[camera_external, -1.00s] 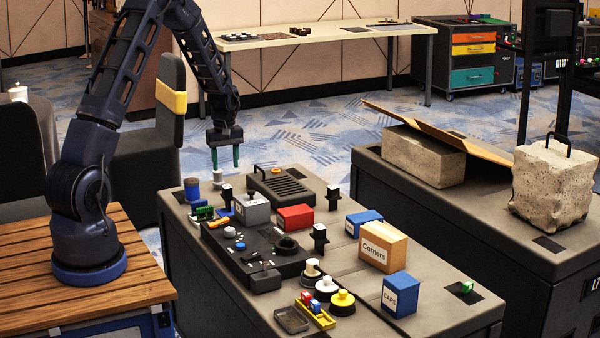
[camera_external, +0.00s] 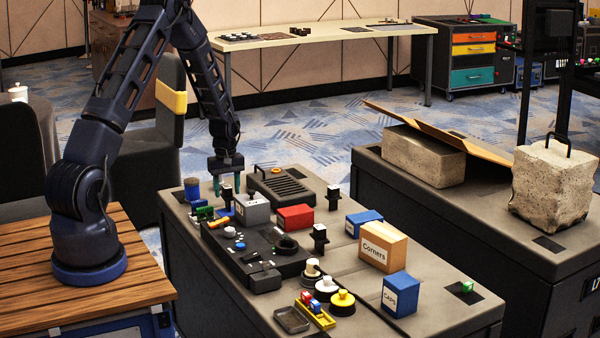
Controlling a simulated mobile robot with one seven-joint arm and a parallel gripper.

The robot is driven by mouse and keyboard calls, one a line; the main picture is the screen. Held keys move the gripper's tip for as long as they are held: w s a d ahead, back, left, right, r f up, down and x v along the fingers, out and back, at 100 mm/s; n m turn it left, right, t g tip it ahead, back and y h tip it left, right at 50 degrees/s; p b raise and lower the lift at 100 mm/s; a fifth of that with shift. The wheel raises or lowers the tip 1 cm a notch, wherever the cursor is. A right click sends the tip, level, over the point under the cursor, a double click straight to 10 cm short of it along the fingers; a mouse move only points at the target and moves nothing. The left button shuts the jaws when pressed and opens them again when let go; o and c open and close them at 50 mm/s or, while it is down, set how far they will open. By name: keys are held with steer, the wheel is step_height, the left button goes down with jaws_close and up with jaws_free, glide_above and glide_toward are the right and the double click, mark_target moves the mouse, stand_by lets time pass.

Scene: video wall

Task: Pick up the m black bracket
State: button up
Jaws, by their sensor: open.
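Several small black pieces that could be brackets show, but no "m" mark is readable, so I cannot tell which is the m one. One black piece with a white face (camera_external: 227,193) stands upright at the back of the grey workbench (camera_external: 345,205). A similar black piece (camera_external: 320,238) stands further right, near the red box. My gripper (camera_external: 227,184) points down at the back edge of the bench, its teal fingers apart and empty. In the picture they flank the top of the first black piece; I cannot tell the depth between them.
A grey box (camera_external: 252,208), a red box (camera_external: 295,217) and a ribbed black tray (camera_external: 282,186) stand close by. A blue cup (camera_external: 192,189) is to the left. A black fixture (camera_external: 245,245) lies in front. Box "Corners" (camera_external: 383,247) stands to the right.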

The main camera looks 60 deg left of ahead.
steer(key=shift+c, duration=0.4)
jaws_close()
steer(key=shift+r, duration=0.1)
